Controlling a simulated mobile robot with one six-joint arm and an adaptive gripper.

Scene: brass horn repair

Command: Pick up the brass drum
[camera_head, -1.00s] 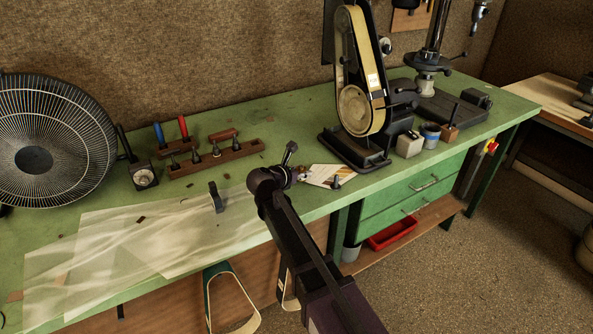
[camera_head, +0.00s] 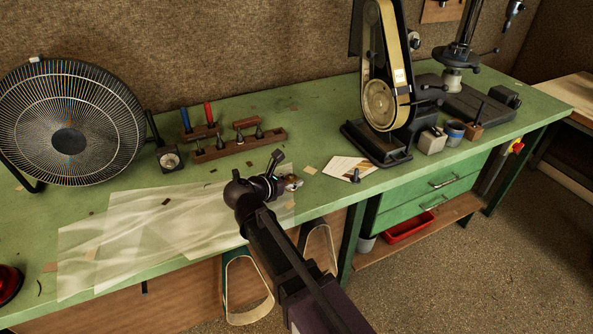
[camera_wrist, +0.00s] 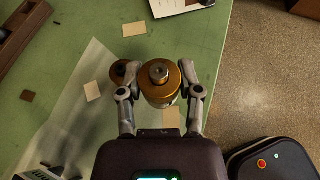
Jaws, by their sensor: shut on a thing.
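The brass drum (camera_wrist: 158,88) is a short golden cylinder with a grey metal hub on top. In the wrist view it sits between the two fingers of my gripper (camera_wrist: 162,77), which is shut on it. A smaller, darker brass round (camera_wrist: 121,72) shows beside the left finger. In the head view my gripper (camera_head: 283,181) is over the front of the green bench, with a bit of the drum (camera_head: 293,183) showing at its tip. I cannot tell whether the drum touches the bench.
A pale translucent sheet (camera_head: 150,235) covers the bench front at left. A card (camera_head: 340,167) lies to the right, before the belt sander (camera_head: 385,100). A wooden tool rack (camera_head: 235,148) and a fan (camera_head: 70,125) stand behind. Small tan patches lie around the gripper.

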